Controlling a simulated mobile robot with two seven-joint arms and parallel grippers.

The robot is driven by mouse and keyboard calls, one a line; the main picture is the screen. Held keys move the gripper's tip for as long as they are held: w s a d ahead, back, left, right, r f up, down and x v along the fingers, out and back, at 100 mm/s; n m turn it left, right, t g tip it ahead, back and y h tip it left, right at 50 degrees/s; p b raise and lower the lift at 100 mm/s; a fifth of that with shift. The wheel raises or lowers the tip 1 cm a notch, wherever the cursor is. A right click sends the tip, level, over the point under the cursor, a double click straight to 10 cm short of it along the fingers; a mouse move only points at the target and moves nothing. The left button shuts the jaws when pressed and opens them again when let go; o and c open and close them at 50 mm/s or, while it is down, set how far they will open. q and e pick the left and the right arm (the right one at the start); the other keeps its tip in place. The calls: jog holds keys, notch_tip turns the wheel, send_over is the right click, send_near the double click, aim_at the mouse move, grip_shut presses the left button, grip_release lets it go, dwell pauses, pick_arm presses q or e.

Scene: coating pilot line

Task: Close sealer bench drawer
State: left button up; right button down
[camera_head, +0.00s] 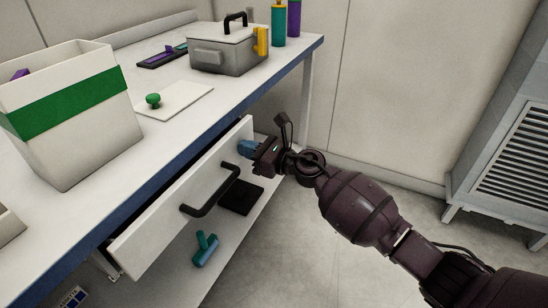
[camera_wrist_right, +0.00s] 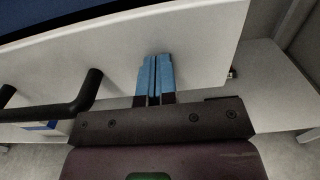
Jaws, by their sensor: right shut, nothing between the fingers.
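The sealer bench drawer (camera_head: 165,213) has a white front with a black bar handle (camera_head: 211,191), and it stands out from under the blue-edged bench top (camera_head: 190,125). My right gripper (camera_head: 245,147) is at the right end of the drawer front, beyond the handle. Its blue fingers are shut and empty. In the right wrist view the shut fingertips (camera_wrist_right: 155,60) lie over the white drawer front (camera_wrist_right: 205,45), with the handle (camera_wrist_right: 85,95) to their left. I cannot tell whether they touch the front. My left gripper is not in view.
A white bin with a green band (camera_head: 70,110), a white plate (camera_head: 180,98) with a green knob and a grey lidded box (camera_head: 228,50) stand on the bench. A lower shelf holds a teal tool (camera_head: 205,248) and a black item (camera_head: 241,197).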

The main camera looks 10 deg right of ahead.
jog(key=x, duration=0.3)
jog(key=shift+f, duration=0.15)
jog(key=shift+a+r, duration=0.1)
jog(key=shift+r, duration=0.25)
